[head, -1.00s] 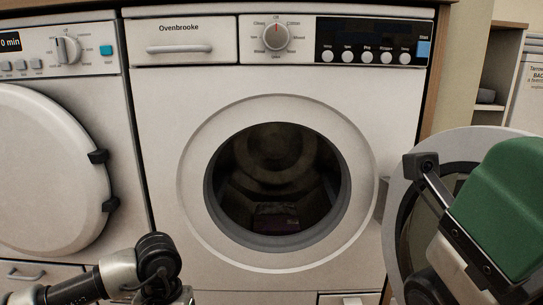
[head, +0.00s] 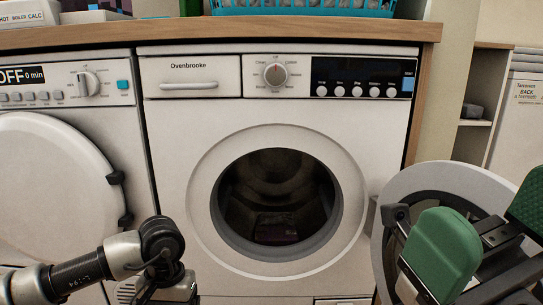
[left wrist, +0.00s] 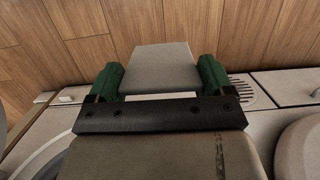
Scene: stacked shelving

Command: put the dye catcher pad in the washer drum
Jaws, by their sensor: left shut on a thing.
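The washer (head: 165,125) faces me with its round drum opening (head: 277,200) uncovered. Its open round door (head: 455,175) stands at the right. A small dark purplish item (head: 276,228) lies low inside the drum, too dim to identify. In the left wrist view my left gripper (left wrist: 158,80) is shut on a pale grey flat slab, which looks like the dye catcher pad (left wrist: 155,65). In the head view only my left arm shows; its fingers and the pad are hidden or out of frame. My right gripper (head: 485,240), with green fingers apart and empty, is in front of the door.
Another machine with a closed round door (head: 50,190) stands at the left. A wooden countertop (head: 230,33) runs above, with a blue basket (head: 300,8) on it. A side shelf (head: 473,123) is at the far right. The space before the drum opening looks clear.

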